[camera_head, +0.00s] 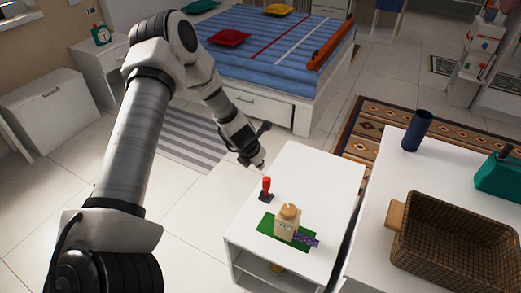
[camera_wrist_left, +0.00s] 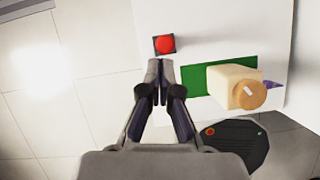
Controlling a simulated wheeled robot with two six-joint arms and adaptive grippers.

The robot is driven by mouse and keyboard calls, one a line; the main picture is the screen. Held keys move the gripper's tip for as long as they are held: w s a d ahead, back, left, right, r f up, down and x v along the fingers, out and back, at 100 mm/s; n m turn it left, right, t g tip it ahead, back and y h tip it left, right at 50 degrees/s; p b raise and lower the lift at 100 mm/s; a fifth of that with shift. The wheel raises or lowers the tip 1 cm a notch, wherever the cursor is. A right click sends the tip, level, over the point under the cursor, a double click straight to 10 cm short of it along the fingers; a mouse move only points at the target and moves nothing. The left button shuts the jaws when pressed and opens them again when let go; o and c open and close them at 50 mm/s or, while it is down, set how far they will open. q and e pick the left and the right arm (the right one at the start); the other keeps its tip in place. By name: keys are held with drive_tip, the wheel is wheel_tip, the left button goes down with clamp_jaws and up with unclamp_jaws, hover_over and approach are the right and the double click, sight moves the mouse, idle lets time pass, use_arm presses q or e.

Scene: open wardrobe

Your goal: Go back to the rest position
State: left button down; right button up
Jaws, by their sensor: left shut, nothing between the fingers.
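My left gripper (camera_head: 257,161) is above the near left edge of a small white table (camera_head: 315,173), beside a red joystick-like object with a dark base (camera_head: 266,186). In the left wrist view the gripper (camera_wrist_left: 160,65) is shut and empty, its fingertips just below the red knob (camera_wrist_left: 165,44) in the picture. My right gripper does not show.
A brown wicker basket (camera_head: 450,245), a dark blue cup (camera_head: 417,130) and a teal case (camera_head: 500,177) are on a white surface at right. A bed (camera_head: 262,72) with a red pillow (camera_head: 230,37) stands behind. White tiled floor (camera_head: 190,235) is clear at left.

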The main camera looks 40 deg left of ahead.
use_arm(q)
drive_tip(key=shift+r, duration=0.5)
drive_tip(key=shift+s, duration=0.1)
